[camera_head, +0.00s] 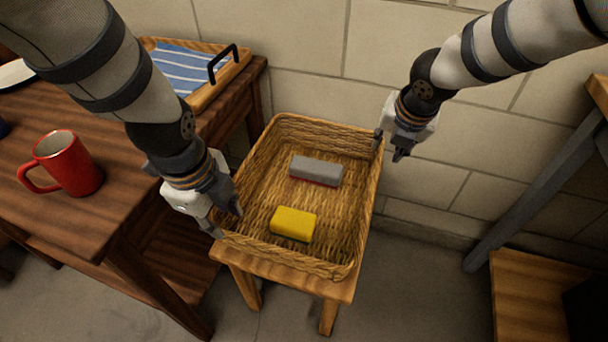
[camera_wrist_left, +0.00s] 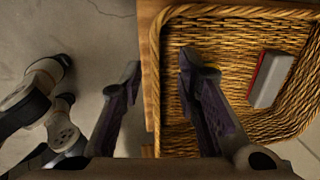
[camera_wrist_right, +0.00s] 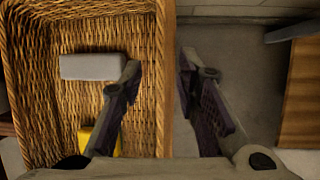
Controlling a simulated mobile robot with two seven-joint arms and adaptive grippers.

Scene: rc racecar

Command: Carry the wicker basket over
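The wicker basket (camera_head: 262,222) stands upright on a small wooden stool (camera_head: 290,281). It holds a grey block with a red underside (camera_head: 316,170) and a yellow sponge (camera_head: 294,223). My left gripper (camera_head: 224,220) is at the basket's left rim. In the left wrist view its fingers (camera_wrist_left: 158,80) are spread, one outside the basket and one over its inside. My right gripper (camera_head: 388,147) is at the right rim near the back corner. In the right wrist view its fingers (camera_wrist_right: 160,80) are spread on either side of the right wall (camera_wrist_right: 147,60). Neither gripper visibly clamps the rim.
A dark wooden table (camera_head: 60,218) on the left holds a red mug (camera_head: 70,163) and a tray with a striped cloth (camera_head: 187,69). A brick wall is behind the basket. Another wooden piece of furniture (camera_head: 530,300) stands at the right, with bare floor between.

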